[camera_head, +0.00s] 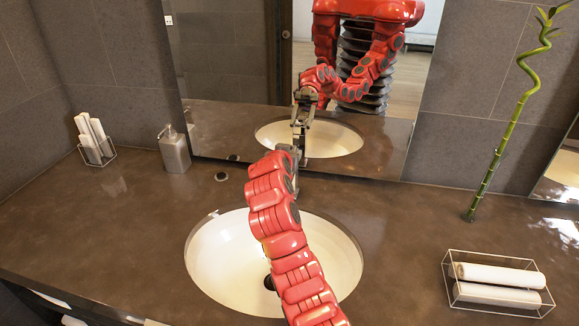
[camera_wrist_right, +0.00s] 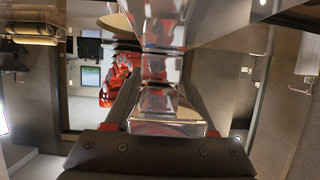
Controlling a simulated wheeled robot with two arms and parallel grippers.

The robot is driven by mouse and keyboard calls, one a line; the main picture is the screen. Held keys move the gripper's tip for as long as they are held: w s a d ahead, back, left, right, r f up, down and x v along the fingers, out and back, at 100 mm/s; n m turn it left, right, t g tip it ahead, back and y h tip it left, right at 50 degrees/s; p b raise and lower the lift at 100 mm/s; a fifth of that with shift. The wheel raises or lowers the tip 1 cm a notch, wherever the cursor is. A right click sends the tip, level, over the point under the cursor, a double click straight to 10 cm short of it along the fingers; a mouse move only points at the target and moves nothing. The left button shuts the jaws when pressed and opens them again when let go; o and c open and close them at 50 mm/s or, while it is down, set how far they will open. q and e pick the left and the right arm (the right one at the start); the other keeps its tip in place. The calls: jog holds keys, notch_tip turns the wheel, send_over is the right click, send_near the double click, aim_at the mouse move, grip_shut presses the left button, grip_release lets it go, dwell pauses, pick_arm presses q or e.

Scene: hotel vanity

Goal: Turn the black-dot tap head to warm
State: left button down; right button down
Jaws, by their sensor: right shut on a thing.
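My right gripper (camera_head: 290,158) is at the back rim of the sink, in front of the mirror, with its fingers mostly hidden behind my red wrist. In the right wrist view, the shiny chrome tap (camera_wrist_right: 163,70) stands between the fingers, and the gripper is shut on its tap head (camera_wrist_right: 165,108). The head view hides most of the tap behind my arm. I cannot make out the black dot or which way the head is turned. My left gripper is not in view.
The white oval sink (camera_head: 215,262) lies under my right arm. A grey soap dispenser (camera_head: 174,152) and a clear holder with rolled towels (camera_head: 93,140) stand left. A bamboo stem (camera_head: 496,145) and a wire tray of towels (camera_head: 497,275) are right. The mirror (camera_head: 230,60) closes off the back.

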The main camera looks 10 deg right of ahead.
dwell(0.5)
jog(key=shift+c, duration=1.2)
grip_release()
jog(key=shift+w, duration=0.1)
jog(key=shift+h, duration=0.3)
jog(key=b+v, duration=0.2)
jog(key=v, duration=1.5)
jog(key=shift+r+b, duration=0.25)
jog(key=shift+b, duration=0.05)
